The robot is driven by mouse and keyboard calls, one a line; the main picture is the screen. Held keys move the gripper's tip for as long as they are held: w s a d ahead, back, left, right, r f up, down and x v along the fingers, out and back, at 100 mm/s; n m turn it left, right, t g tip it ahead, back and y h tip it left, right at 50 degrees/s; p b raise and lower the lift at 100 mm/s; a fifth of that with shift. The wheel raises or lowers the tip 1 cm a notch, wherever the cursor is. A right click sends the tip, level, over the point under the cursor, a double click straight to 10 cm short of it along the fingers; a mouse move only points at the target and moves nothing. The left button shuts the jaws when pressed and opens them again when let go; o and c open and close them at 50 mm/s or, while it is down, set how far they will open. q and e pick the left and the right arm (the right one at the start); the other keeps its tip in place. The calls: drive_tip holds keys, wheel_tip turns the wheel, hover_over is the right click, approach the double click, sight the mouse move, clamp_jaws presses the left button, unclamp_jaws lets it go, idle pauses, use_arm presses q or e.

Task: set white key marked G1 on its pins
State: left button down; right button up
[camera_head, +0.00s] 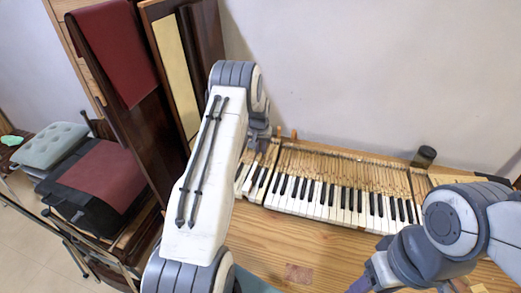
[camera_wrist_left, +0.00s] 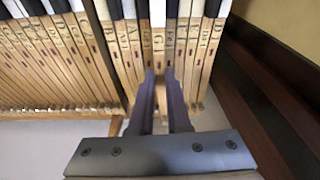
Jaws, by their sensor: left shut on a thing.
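My left gripper (camera_wrist_left: 160,76) is shut on the wooden shank of a white key (camera_wrist_left: 158,14), seen in the left wrist view. The key's stamp looks like a G; its number is too small to read. The key lies in line with its neighbours, its white end at the top and its bare wood tail running down between the fingers. It looks slightly raised, but I cannot tell whether it is on its pins. In the head view my left gripper (camera_head: 259,137) is at the left end of the keyboard, partly hidden by my arm.
The row of keys (camera_head: 330,203) stretches right on a wooden bench (camera_head: 265,240), with neighbouring keys close on both sides of the held one. A dark jar (camera_head: 424,157) stands at the back right. Dark wooden panels (camera_head: 170,70) stand to the left.

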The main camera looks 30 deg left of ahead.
use_arm(q)
drive_tip(key=shift+f+b, duration=0.45)
drive_tip(key=shift+f, duration=0.15)
idle(0.8)
drive_tip(key=c, duration=1.2)
unclamp_jaws()
drive_tip(key=shift+r, duration=0.15)
drive_tip(key=shift+w+p+v, duration=0.2)
drive_tip(key=shift+p+v, duration=0.5)
drive_tip(key=shift+v, duration=0.25)
drive_tip(key=shift+a, duration=0.1)
drive_tip(key=o, duration=0.5)
drive_tip(key=shift+o, duration=0.2)
